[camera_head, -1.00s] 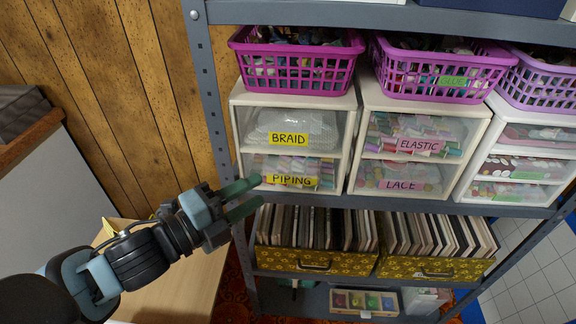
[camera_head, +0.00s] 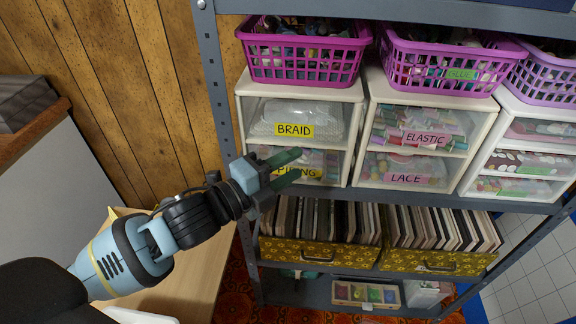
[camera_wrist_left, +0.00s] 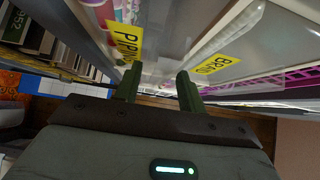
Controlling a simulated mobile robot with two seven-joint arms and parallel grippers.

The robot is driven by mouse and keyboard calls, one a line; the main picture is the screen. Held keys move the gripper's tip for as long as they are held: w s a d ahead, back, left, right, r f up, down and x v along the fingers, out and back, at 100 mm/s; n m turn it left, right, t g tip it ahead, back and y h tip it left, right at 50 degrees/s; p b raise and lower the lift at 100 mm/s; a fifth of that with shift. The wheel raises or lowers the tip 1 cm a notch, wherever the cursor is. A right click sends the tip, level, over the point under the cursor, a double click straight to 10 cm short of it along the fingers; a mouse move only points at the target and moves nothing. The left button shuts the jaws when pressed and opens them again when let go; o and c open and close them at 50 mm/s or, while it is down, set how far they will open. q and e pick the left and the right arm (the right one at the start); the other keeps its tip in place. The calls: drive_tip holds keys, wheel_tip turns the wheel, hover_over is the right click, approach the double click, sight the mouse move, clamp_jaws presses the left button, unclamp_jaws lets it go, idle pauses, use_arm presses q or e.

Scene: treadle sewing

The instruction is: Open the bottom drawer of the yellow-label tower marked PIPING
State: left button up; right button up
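The yellow-label tower (camera_head: 354,118) is a white unit with two clear-fronted drawers on the shelf. Its top drawer (camera_head: 325,115) is labelled BRAID and its bottom drawer (camera_head: 331,163) is labelled PIPING; both look closed. My left gripper (camera_head: 300,163) is open and empty, its green fingers in front of the left part of the bottom drawer, partly covering the PIPING label (camera_head: 318,173). In the left wrist view the open fingers (camera_wrist_left: 158,85) point at the tower, with the PIPING label (camera_wrist_left: 125,41) ahead. Contact with the drawer cannot be told. My right gripper is out of view.
The pink-label tower (camera_head: 422,130) stands close on the right, with another tower (camera_head: 520,150) beyond. Purple baskets (camera_head: 304,60) sit on top. A grey shelf post (camera_head: 211,80) rises left of the tower. Yellow boxes (camera_head: 318,253) of upright sleeves stand below.

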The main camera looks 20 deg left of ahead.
use_arm(q)
clamp_jaws()
drive_tip(key=shift+s+f, duration=0.1)
drive_tip(key=shift+s, duration=0.05)
